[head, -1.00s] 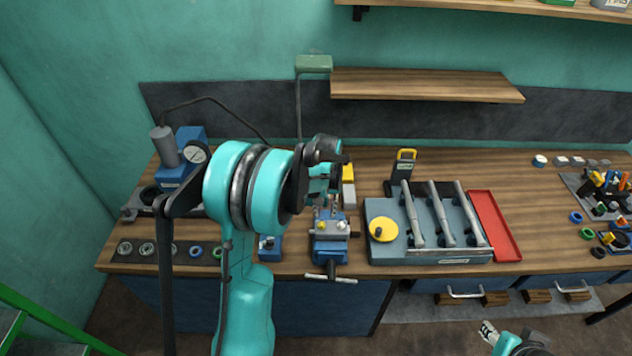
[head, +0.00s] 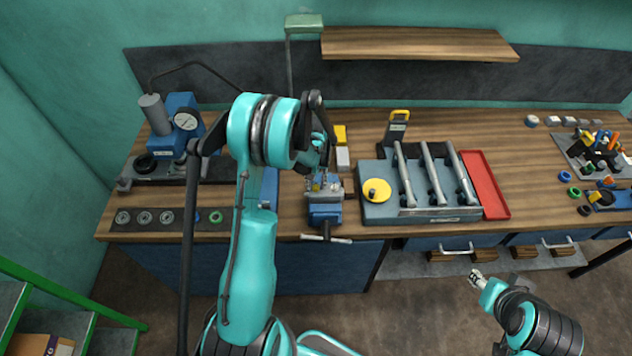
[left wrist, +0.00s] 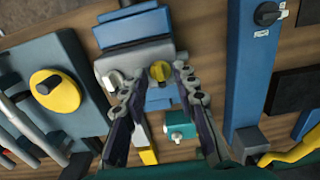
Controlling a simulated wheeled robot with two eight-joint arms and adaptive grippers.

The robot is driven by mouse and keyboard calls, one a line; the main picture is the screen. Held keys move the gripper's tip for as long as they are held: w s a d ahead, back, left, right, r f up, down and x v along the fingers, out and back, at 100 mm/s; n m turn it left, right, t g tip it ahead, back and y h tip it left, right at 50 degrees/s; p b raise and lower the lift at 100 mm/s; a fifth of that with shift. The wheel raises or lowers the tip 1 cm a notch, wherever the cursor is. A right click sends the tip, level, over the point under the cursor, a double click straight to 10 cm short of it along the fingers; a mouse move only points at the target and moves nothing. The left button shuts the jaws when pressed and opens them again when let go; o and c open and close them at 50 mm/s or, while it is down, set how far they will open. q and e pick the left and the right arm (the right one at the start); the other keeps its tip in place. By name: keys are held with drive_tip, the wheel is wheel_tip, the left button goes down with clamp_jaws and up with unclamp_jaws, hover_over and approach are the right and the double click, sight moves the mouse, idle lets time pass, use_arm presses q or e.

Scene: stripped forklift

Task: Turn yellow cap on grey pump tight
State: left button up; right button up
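The grey pump (left wrist: 137,66) sits clamped in a blue vise (head: 325,212) at the front of the bench. Its small yellow cap (left wrist: 160,71) is on top, beside a whitish cap (left wrist: 115,81). In the left wrist view my left gripper (left wrist: 155,76) is open, its two fingers spread, with the yellow cap between the tips nearer the right finger. I see no clear contact. In the head view my left gripper (head: 318,180) is just above the vise, partly hiding the pump. My right gripper (head: 476,278) is low at the right, away from the bench; its fingers are too small to judge.
A blue press with a gauge (head: 186,120) stands at left. A wooden shelf (head: 420,44) hangs behind.

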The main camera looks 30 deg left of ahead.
use_arm(q)
drive_tip(key=shift+a, duration=0.1)
clamp_jaws()
